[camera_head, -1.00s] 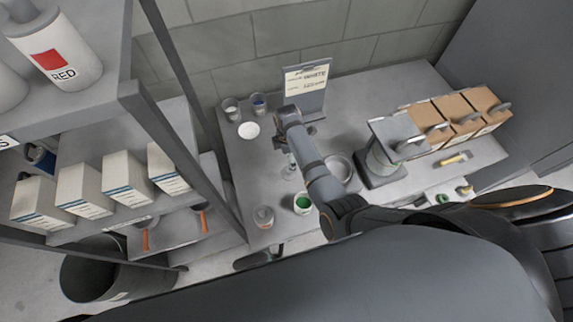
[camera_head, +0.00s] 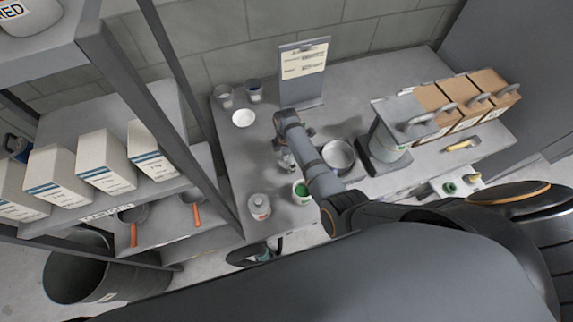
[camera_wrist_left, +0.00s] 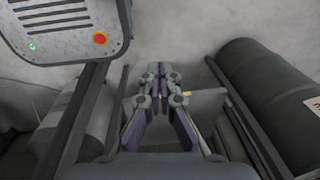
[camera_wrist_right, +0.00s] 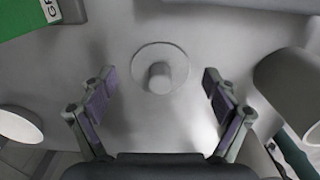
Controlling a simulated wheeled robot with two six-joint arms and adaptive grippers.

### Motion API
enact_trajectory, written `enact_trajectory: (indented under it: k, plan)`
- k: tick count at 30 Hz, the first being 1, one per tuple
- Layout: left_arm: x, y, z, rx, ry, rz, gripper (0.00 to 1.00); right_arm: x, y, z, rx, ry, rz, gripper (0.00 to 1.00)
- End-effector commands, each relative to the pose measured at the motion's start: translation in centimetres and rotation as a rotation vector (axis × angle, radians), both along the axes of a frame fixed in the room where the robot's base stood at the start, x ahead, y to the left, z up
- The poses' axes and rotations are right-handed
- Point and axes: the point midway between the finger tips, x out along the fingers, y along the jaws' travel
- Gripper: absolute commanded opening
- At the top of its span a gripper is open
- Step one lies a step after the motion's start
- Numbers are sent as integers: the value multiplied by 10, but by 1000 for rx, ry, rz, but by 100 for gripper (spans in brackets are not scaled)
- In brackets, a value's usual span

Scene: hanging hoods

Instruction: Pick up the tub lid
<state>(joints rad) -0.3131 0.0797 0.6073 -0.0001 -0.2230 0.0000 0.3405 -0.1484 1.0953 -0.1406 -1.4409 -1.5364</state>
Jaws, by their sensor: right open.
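In the right wrist view a round, flat pale disc with a raised round knob, which looks like the tub lid (camera_wrist_right: 160,68), lies on the grey surface. My right gripper (camera_wrist_right: 158,88) is open and empty, one finger on each side of the lid's line, with the lid seen between and slightly beyond the fingertips. I cannot tell the height gap. In the head view my right gripper (camera_head: 287,150) hangs over the bench, and the arm hides what is under it. My left gripper (camera_wrist_left: 161,78) shows only in its wrist view, fingertips together, nothing visible between them.
The bench (camera_head: 232,165) also holds a white dish (camera_head: 243,118), a green-filled cup (camera_head: 301,192), a grey jar (camera_head: 260,206), a metal bowl (camera_head: 338,155) and a sign board (camera_head: 303,72). Boxes (camera_head: 465,103) stand right. A shelf rack (camera_head: 190,150) stands left.

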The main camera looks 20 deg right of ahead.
Motion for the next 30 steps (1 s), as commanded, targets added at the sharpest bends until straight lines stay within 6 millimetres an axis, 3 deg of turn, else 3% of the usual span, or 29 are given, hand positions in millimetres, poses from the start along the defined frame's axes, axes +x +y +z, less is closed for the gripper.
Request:
enact_trajectory:
  k: [4, 9, 14, 21, 30]
  plan:
    - [7, 0, 3, 0, -12, -1, 0, 0, 0, 2, 0, 0, 0, 89]
    - [24, -1, 5, -1, -38, -2, 0, 0, 0, 3, 0, 0, 0, 66]
    - [27, -1, 5, -1, -42, -2, 0, 0, 0, 2, 0, 0, 0, 44]
    - [21, 0, 4, -1, -33, -1, 0, -1, 0, 2, 0, 1, 0, 38]
    - [17, 0, 3, -1, -27, -1, 0, -1, 0, 1, 0, 2, 0, 37]
